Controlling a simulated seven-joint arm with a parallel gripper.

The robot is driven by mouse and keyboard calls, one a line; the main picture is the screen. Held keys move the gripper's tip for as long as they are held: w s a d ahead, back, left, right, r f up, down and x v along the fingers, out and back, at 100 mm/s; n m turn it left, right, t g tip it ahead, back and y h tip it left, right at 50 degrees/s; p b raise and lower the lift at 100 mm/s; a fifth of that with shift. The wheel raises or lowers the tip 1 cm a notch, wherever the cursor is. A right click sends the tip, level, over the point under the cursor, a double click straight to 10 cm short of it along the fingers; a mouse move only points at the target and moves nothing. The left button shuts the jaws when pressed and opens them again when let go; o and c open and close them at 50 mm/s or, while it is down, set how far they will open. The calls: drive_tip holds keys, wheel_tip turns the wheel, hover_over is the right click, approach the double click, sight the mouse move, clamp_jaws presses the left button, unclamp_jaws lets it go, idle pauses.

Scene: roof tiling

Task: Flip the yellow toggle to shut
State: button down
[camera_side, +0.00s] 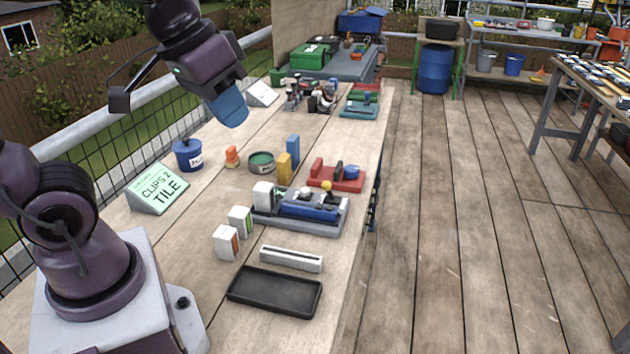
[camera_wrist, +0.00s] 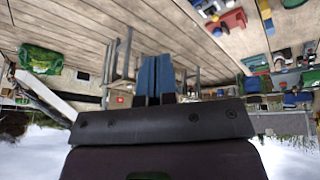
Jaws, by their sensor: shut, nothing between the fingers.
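The yellow toggle shows as a small yellow ball knob (camera_side: 326,185) at the back of a grey and blue fixture (camera_side: 312,208) on the bench, close to the red fixture (camera_side: 348,181). A white ball knob (camera_side: 305,190) is beside it to the left. Which way the yellow toggle leans is too small to tell. My gripper (camera_side: 230,110), with blue fingers, is high above the bench, to the left of and well apart from the toggle. The fingers also show in the wrist view (camera_wrist: 157,76), pressed together with nothing between them.
A blue pot (camera_side: 187,155), a green round tin (camera_side: 261,162), yellow (camera_side: 284,168) and blue (camera_side: 293,148) blocks stand left of the fixture. White boxes (camera_side: 226,242) and a black tray (camera_side: 274,291) lie nearer. A sign (camera_side: 160,188) stands at the left.

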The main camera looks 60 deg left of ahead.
drive_tip(key=w+a+f+n+g+h, duration=0.1)
drive_tip(key=w+a+f+n+h, duration=0.25)
drive_tip(key=w+a+n, duration=0.35)
drive_tip(key=w+a+f+n+g+h, duration=0.1)
drive_tip(key=w+a+f+n+h, duration=0.1)
drive_tip(key=w+a+f+n, duration=0.5)
drive_tip(key=w+a+f+n+t+h, duration=0.1)
drive_tip(key=a+f+n, duration=0.2)
drive_tip(key=a+f, duration=0.1)
drive_tip(key=w+a+f+n+t+h, duration=0.1)
drive_tip(key=a+f+n+t, duration=0.1)
drive_tip(key=a+f, duration=0.3)
drive_tip(key=w+a+f+n+t+h, duration=0.1)
drive_tip(key=w+a+f+n+t, duration=0.1)
drive_tip(key=a+f+n, duration=0.2)
drive_tip(key=shift+a+f+h, duration=0.2)
drive_tip(key=shift+a+f, duration=0.1)
drive_tip(key=shift+f, duration=0.35)
drive_tip(key=shift+a+f+h, duration=0.15)
drive_tip(key=shift+a+f, duration=0.1)
drive_tip(key=shift+f, duration=0.35)
drive_tip(key=shift+w+d, duration=0.1)
approach(330, 192)
drive_tip(key=x, duration=0.4)
drive_tip(key=shift+w+f, duration=0.3)
drive_tip(key=shift+f, duration=0.2)
